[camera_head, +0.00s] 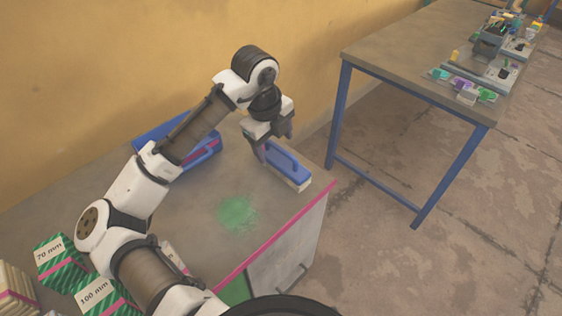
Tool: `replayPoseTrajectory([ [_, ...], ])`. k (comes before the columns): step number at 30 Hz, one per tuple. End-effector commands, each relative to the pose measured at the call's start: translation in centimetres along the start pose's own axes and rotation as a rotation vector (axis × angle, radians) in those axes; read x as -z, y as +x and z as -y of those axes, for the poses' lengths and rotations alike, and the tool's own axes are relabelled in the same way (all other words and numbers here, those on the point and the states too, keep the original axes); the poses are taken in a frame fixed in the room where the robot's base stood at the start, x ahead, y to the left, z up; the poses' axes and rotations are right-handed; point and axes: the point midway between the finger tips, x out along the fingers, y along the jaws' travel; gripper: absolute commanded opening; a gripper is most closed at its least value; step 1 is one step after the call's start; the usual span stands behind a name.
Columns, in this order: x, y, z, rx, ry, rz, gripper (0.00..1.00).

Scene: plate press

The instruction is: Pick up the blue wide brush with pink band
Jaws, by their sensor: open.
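A blue brush (291,168) with a raised handle and pale bristles lies near the right edge of the grey worktop. Its near end shows clearly; its far end is partly hidden behind my gripper. I cannot clearly make out a pink band on it. My gripper (272,143) is open and points down at the far left end of this brush. I cannot tell whether the fingers touch it. A second blue item (207,156) with a pink stripe stands by the wall, mostly hidden behind my arm; its type is unclear.
Green powder (236,212) is spread on the worktop (190,225). Green striped boxes marked 70 mm (57,262) and 100 mm (103,297) stand at lower left. A separate blue-legged table (420,55) with small items stands right, across a floor gap. The yellow wall is behind.

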Motion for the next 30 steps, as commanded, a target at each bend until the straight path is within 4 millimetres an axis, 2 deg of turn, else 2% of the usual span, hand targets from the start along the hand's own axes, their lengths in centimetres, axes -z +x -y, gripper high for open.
replayPoseTrajectory([
  [8, 0.0, 2.1, 0.2, 0.000, 0.000, -0.001, 0.71],
  [16, 0.0, 5.9, 0.6, 0.001, -0.001, -0.001, 0.71],
  [25, 0.0, 6.7, 0.5, 0.002, 0.000, 0.000, 0.71],
  [30, 0.0, 6.6, 0.5, 0.001, 0.000, 0.000, 0.50],
])
